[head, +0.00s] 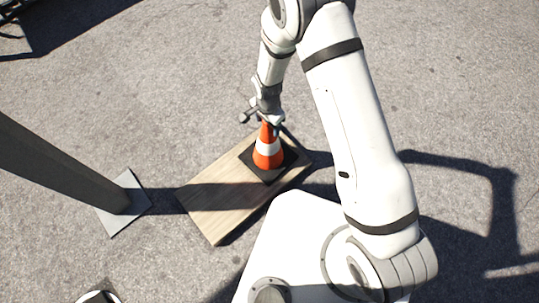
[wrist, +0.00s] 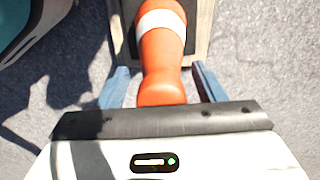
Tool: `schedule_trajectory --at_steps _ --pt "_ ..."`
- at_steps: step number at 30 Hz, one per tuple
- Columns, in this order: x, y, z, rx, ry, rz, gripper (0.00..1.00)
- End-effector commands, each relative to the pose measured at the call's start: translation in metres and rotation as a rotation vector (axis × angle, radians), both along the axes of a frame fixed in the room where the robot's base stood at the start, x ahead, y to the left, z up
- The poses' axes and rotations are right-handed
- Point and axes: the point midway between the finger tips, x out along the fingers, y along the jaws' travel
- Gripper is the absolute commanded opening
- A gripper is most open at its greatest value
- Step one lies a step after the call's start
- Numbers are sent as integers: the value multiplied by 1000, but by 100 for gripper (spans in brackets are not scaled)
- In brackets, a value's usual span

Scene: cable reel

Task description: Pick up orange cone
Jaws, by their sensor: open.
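The orange cone (head: 267,155) with white bands and a black square base stands upright on a wooden board (head: 212,204). My gripper (head: 267,118) is at the cone's top in the head view. In the wrist view the cone (wrist: 162,60) runs up the middle of the picture, its orange tip between the two blue-grey fingers of my gripper (wrist: 163,85). The fingers are open, with a gap visible on each side of the tip. Part of the cone's base is hidden behind its body in the wrist view.
A dark post on a grey foot plate (head: 121,207) stands left of the board. A round-topped object (head: 97,297) shows at the bottom left edge. A dark frame lies at the top left corner. Open asphalt (head: 160,90) surrounds the board.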

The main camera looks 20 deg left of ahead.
Motion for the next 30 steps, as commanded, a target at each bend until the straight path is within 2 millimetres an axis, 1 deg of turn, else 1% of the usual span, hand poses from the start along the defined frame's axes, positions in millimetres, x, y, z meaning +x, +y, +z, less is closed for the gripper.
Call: schedule_trajectory --at_steps 2,5,25,30 --pt "0 0 1 0 0 0 63" --pt "0 0 1 0 0 1 56" --pt "-1 0 1 -1 0 2 1" --pt "-1 0 1 -1 1 2 0"
